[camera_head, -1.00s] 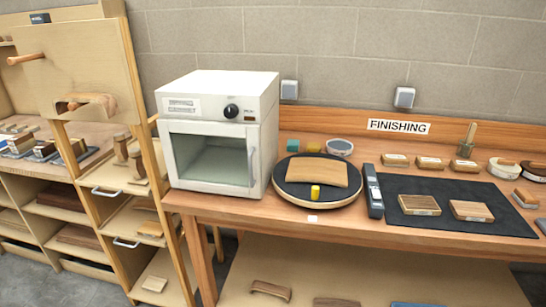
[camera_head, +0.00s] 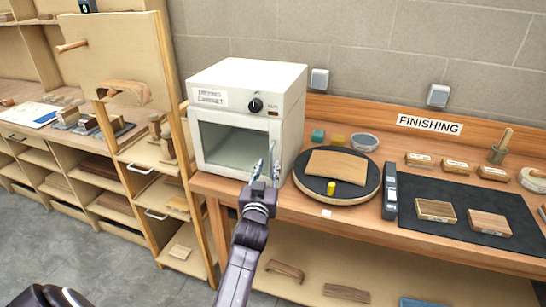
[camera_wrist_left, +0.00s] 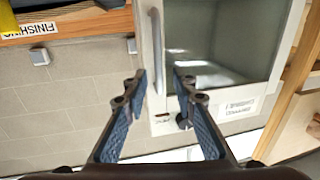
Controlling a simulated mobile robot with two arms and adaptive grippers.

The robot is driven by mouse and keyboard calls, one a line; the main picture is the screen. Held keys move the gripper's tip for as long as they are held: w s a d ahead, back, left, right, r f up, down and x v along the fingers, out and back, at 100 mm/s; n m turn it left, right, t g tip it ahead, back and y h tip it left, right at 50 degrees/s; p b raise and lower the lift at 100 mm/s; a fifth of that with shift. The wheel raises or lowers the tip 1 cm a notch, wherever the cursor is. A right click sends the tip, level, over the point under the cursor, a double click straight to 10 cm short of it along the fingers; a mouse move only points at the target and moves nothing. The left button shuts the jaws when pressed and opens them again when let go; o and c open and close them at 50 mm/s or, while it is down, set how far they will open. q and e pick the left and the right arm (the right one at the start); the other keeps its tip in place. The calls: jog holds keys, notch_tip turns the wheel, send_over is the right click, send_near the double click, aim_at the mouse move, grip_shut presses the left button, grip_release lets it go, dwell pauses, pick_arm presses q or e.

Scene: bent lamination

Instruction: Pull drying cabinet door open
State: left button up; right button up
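The white drying cabinet (camera_head: 291,95) stands on the wooden bench, its glass-fronted door (camera_head: 225,146) appearing shut. My left gripper (camera_head: 267,167) is in front of the door's right side, fingers open and nothing held. In the left wrist view, which is upside down, the grey bar handle (camera_wrist_left: 157,50) runs along the door's edge. It lies ahead, between the lines of the two open fingers (camera_wrist_left: 160,75) and nearer the left one; I cannot tell whether they touch it. My right gripper is not in view.
A round dark turntable (camera_head: 361,194) with a bent wooden panel stands right of the cabinet. A black mat (camera_head: 466,233) with wooden blocks lies farther right. Wooden shelving (camera_head: 140,137) stands close on the left. Floor shows in front of the shelving.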

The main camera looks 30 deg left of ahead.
aim_at(270, 160)
pick_arm(q)
jog(key=shift+p+x, duration=0.4)
jog(key=shift+x, duration=2.1)
grip_shut()
